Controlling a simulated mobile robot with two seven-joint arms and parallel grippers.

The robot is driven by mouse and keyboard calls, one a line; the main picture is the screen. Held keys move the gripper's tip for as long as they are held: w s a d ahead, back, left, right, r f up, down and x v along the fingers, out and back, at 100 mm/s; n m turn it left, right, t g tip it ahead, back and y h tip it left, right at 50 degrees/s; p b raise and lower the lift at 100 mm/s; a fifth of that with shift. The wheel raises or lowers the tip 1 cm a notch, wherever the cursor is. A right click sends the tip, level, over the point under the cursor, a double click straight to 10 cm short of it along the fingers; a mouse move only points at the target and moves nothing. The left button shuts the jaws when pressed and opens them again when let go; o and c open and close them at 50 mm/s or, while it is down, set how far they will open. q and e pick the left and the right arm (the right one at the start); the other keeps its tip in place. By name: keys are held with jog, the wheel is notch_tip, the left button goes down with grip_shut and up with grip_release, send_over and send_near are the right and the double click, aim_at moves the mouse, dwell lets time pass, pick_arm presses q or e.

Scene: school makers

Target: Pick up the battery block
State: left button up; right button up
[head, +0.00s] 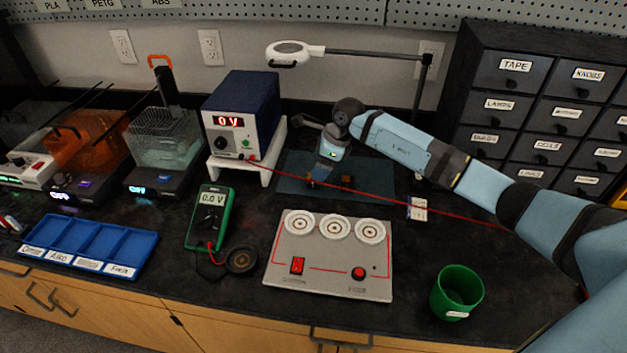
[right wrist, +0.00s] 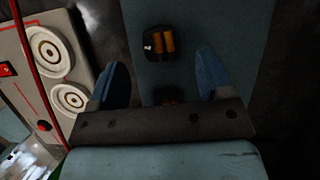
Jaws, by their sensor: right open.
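A small dark block with two orange cells, which looks like the battery block (right wrist: 158,43), lies on the blue-grey mat (head: 292,186), beyond my fingertips in the right wrist view. In the head view its orange part (head: 310,181) shows left of my right gripper (head: 328,178). A second dark and orange piece (head: 347,179) lies to the right; in the right wrist view a similar piece (right wrist: 168,97) shows between the fingers, partly hidden by the gripper body. My right gripper is open and empty above the mat, its two blue fingers (right wrist: 163,72) apart. My left gripper is not in view.
A grey panel (head: 325,260) with three round dials lies in front of the mat. A red wire (head: 440,209) crosses the mat's area. A power supply (head: 242,115) on a white stand and a green multimeter (head: 210,215) stand left. A green cup (head: 457,290) stands front right.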

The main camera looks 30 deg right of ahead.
jog(key=x, duration=0.4)
jog(key=shift+f, duration=0.2)
jog(key=c, duration=1)
jog(key=shift+c, duration=0.2)
jog(key=shift+r, duration=0.2)
